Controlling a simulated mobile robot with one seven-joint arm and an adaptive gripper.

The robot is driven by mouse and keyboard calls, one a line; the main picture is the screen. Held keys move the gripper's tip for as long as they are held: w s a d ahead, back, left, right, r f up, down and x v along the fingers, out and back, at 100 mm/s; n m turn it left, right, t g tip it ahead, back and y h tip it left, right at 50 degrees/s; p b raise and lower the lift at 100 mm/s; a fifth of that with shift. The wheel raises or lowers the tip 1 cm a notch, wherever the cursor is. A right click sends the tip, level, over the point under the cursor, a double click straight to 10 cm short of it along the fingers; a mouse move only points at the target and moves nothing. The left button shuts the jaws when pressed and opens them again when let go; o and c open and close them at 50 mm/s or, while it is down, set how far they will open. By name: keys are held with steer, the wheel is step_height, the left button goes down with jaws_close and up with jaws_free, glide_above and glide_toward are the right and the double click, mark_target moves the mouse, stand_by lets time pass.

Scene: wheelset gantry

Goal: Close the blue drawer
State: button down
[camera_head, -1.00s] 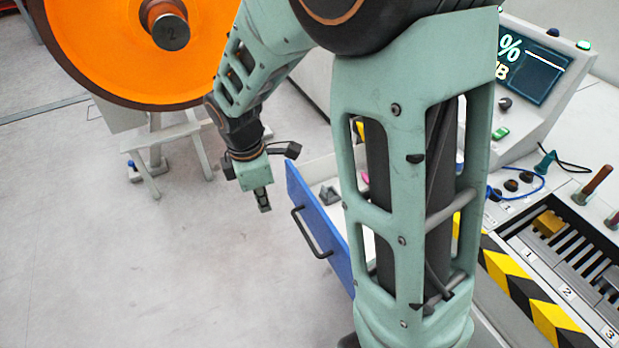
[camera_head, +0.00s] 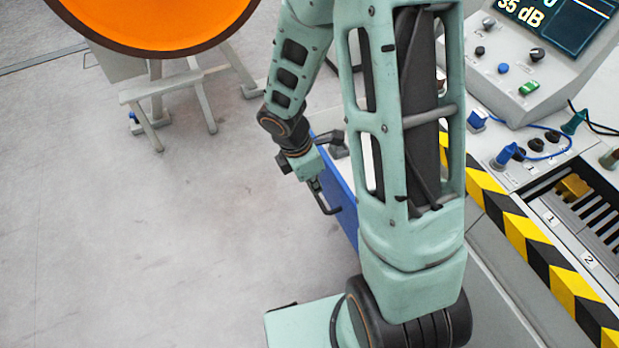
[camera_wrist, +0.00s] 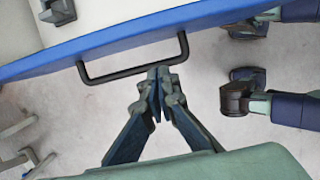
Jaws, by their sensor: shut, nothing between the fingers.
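The blue drawer (camera_head: 341,188) stands open, its blue front facing the free floor on the left. My arm hides much of it in the head view. In the wrist view, the blue front (camera_wrist: 222,17) crosses the top of the picture, with the drawer's white inside behind it. The black bar handle (camera_wrist: 110,77) sticks out from the front; it also shows in the head view (camera_head: 328,208). My gripper (camera_wrist: 159,73) is shut and empty, its fingertips at the handle bar's right part. I cannot tell whether they touch it.
An orange wheel (camera_head: 160,22) hangs over a grey stand (camera_head: 178,88) at the upper left. A bench with a striped yellow-black edge (camera_head: 515,230) and a console (camera_head: 540,65) is at the right. A grey part (camera_wrist: 58,10) lies in the drawer.

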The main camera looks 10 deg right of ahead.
mark_target(329, 178)
steer(key=shift+w+d+r, duration=0.15)
steer(key=shift+w+d, duration=0.1)
steer(key=shift+d, duration=0.65)
steer(key=shift+w+d+r, duration=0.1)
steer(key=shift+w+d, duration=0.1)
steer(key=shift+d, duration=0.7)
